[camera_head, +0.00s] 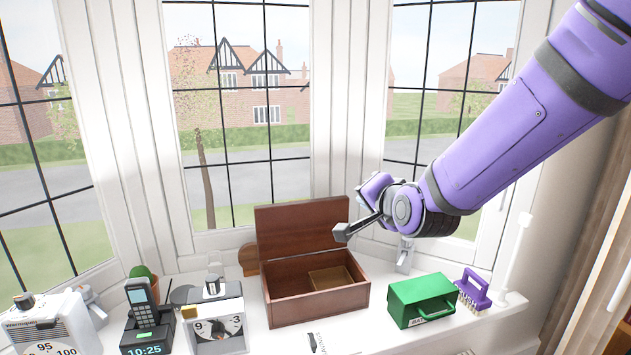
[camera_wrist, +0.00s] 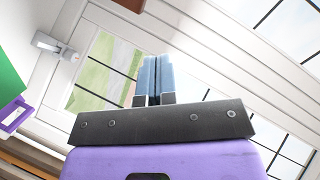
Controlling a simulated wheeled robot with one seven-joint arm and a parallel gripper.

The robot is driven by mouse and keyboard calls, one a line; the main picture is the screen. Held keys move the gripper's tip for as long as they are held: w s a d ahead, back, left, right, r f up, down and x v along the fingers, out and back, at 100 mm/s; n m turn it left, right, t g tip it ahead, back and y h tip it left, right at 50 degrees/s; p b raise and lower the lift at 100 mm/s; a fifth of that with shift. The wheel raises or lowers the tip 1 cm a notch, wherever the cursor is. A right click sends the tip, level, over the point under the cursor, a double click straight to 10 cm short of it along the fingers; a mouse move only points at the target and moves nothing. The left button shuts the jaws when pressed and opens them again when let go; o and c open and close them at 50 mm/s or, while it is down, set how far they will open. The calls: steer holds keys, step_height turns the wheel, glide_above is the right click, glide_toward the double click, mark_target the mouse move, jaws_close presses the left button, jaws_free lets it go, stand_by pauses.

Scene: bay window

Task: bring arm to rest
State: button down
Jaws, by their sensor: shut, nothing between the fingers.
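My purple arm reaches in from the upper right in the head view. My gripper (camera_head: 342,232) is at its end, in the air above and in front of the right part of an open wooden box (camera_head: 318,305). In the wrist view my gripper (camera_wrist: 154,78) shows its two blue-grey fingers side by side, closed together with nothing between them. They point toward the window. The gripper appears apart from everything around it.
On the sill stand a white scale (camera_head: 48,325), a phone in a dock (camera_head: 143,310), a timer-like device (camera_head: 215,318), a cactus (camera_head: 146,278), a green box (camera_head: 422,300) and a purple brush (camera_head: 473,291). The window frame (camera_head: 345,120) rises behind. A curtain hangs at right.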

steer(key=s+d+r+n+g+h, duration=0.1)
steer(key=s+d+r+n+g, duration=0.1)
steer(key=s+d, duration=0.4)
steer(key=s+d+r+n+g+h, duration=0.1)
steer(key=s+d+r+n+g, duration=0.1)
steer(key=s+d, duration=0.5)
steer(key=s+d+r+n+g+h, duration=0.1)
steer(key=s+d+n+g, duration=0.3)
steer(key=s, duration=1.1)
steer(key=d+h, duration=0.1)
steer(key=d, duration=0.2)
steer(key=shift+s+r+g, duration=0.3)
steer(key=shift+r+g, duration=0.1)
